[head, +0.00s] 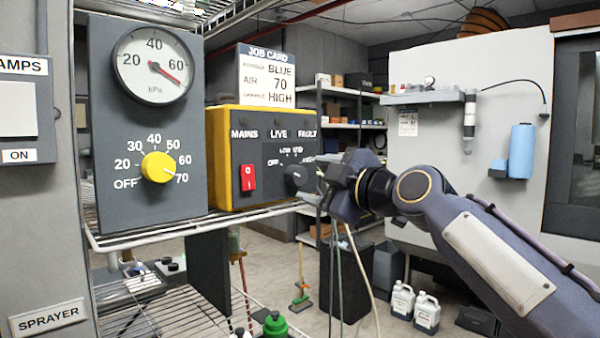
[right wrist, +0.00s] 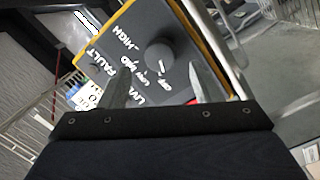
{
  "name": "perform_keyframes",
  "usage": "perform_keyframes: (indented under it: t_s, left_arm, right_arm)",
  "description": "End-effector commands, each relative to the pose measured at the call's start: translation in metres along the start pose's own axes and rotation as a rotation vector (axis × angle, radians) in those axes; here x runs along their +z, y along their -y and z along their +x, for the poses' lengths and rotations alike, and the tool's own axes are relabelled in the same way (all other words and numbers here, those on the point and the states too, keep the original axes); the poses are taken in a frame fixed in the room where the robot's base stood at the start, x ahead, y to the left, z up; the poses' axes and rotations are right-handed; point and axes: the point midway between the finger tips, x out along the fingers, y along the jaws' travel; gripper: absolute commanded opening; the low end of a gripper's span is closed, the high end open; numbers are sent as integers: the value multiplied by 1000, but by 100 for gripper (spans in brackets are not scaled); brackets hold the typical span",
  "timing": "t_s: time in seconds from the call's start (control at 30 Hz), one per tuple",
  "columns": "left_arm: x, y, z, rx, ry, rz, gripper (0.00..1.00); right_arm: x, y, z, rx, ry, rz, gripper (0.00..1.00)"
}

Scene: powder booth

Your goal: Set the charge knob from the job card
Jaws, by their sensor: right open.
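The charge knob (head: 297,178) is a dark round knob on the grey face of the yellow box (head: 222,160). Printed around it are OFF, LOW, MED and HIGH; I cannot tell which it points at. The job card (head: 267,80) stands above the box and reads powder BLUE, AIR 70, charge HIGH. My right gripper (head: 322,174) is just right of the knob. In the right wrist view the knob (right wrist: 160,56) shows between and beyond the open fingers (right wrist: 158,72), which hold nothing. My left gripper is not in view.
A red MAINS switch (head: 248,182) is on the same face. A grey panel left of the box carries a yellow knob (head: 159,167) pointing near 70 and a gauge (head: 153,64). The wire shelf (head: 190,227) runs beneath. A green bottle (head: 275,324) stands lower down.

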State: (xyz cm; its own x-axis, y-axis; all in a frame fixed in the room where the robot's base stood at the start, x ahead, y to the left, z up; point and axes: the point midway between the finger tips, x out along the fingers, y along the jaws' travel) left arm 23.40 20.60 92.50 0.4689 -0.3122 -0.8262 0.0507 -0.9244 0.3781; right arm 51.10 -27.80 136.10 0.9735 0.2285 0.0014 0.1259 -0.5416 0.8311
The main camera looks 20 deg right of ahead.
Motion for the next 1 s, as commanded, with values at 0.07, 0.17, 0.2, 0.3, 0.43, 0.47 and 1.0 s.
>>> perform_keyframes:
  t_s: [0.07, 0.17, 0.2, 0.3, 0.43, 0.47, 1.0]
  left_arm:
    - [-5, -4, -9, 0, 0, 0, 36]
    - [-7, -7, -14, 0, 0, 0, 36]
    - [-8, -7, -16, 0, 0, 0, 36]
    - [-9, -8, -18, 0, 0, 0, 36]
    - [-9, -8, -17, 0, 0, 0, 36]
    - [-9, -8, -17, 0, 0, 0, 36]
    - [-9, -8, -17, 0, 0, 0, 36]
  right_arm:
    - [-1, -2, 14, -4, 1, 1, 58]
    - [-2, -2, 27, -3, 0, 2, 58]
    - [-1, -2, 31, -3, 1, 1, 58]
    - [-1, -1, 36, -1, 0, 2, 58]
    - [0, 0, 39, -1, 0, 2, 58]
    - [0, 0, 39, 0, 0, 1, 58]
    - [0, 0, 38, -1, 0, 2, 14]
